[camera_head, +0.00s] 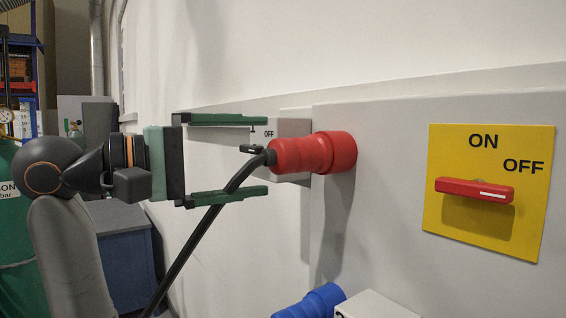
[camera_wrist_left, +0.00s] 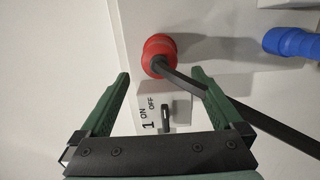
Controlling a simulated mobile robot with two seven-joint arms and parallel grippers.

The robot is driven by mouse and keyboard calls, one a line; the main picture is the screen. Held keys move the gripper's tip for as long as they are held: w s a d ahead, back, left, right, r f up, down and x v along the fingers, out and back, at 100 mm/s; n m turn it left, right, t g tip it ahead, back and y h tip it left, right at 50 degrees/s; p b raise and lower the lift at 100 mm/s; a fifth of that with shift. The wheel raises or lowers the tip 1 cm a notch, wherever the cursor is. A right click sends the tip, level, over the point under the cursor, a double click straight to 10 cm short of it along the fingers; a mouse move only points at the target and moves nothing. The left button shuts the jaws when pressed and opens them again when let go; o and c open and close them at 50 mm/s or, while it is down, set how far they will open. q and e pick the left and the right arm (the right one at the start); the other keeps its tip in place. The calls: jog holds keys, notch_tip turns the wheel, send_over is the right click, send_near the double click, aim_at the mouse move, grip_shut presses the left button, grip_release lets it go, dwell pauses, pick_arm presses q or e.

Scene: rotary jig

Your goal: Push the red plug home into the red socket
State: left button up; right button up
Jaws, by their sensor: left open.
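The red plug (camera_head: 290,155) points into the red socket (camera_head: 343,151) on the grey wall panel. They meet with no clear gap in the head view; how deep the plug sits I cannot tell. A black cable (camera_head: 205,222) hangs from the plug's rear, down to the left. My left gripper (camera_head: 264,155) is open, with one green finger above and one below the plug's rear end, apart from it. In the left wrist view, the red plug (camera_wrist_left: 158,66) shows ahead between the fingertips, and the cable passes between the fingers. My right gripper is not in view.
A grey switch box (camera_head: 290,128) marked ON and OFF, with a dark lever (camera_wrist_left: 166,116), sits behind the plug. A blue connector (camera_head: 315,302) is below. A yellow plate (camera_head: 470,222) with a red handle (camera_head: 474,190) is at right. The panel between is bare.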

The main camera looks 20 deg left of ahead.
pick_arm(q)
jog(key=shift+v, duration=2.15)
jog(key=shift+s, duration=0.1)
